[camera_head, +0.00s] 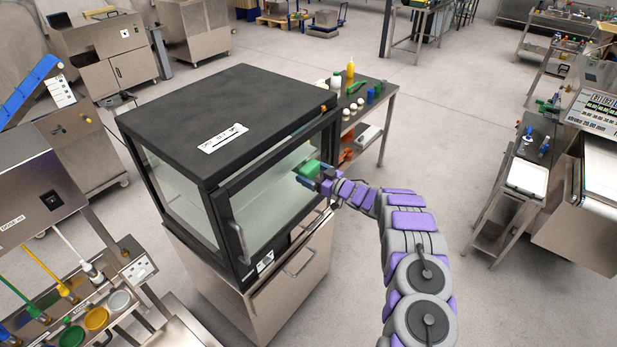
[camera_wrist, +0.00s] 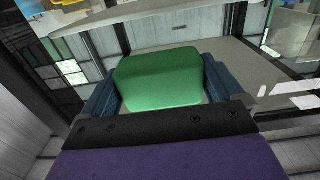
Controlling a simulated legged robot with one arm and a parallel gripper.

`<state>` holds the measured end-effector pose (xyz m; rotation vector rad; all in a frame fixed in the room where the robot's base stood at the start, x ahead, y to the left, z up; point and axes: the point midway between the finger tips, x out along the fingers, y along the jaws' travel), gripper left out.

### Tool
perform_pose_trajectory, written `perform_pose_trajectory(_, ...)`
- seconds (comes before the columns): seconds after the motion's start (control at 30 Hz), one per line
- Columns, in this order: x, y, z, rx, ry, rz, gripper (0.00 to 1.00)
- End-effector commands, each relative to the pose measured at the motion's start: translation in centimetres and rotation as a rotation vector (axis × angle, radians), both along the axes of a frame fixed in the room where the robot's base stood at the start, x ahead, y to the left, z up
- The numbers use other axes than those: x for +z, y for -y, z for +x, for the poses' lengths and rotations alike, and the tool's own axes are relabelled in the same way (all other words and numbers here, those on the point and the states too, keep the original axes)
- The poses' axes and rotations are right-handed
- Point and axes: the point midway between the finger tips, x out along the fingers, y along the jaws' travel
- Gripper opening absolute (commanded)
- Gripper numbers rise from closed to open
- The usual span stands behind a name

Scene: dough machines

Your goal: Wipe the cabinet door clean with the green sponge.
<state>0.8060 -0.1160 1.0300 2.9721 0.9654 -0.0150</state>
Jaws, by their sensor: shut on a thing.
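The cabinet is a black-framed, glass-sided unit on a steel base, in the middle of the head view. Its glass door (camera_head: 266,208) faces my arm and has a vertical handle at its left side. My gripper (camera_head: 318,178) is shut on the green sponge (camera_head: 309,169) at the upper right part of the door. In the wrist view the sponge (camera_wrist: 158,78) sits between the two blue fingers and lies close to the glass. I cannot tell whether it touches the glass. No clear dirt shows on the door, and the sponge and gripper hide part of it.
A steel table (camera_head: 376,104) with bottles, jars and small items stands right behind the cabinet. A dough machine (camera_head: 50,190) and a tool rack stand at the left. A steel cart (camera_head: 508,190) stands at the right. The floor between is clear.

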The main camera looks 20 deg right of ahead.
Motion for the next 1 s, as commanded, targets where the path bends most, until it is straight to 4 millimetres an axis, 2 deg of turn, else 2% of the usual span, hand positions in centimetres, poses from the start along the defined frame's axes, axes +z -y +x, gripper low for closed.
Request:
perform_pose_trajectory(0.2,-0.1,0.5,0.6,0.0,0.001,-0.002,0.66)
perform_pose_trajectory(0.53,0.0,0.5,0.5,0.001,0.0,-0.001,0.66)
perform_pose_trajectory(1.0,-0.1,3.0,-2.7,-0.002,-0.001,0.0,0.66)
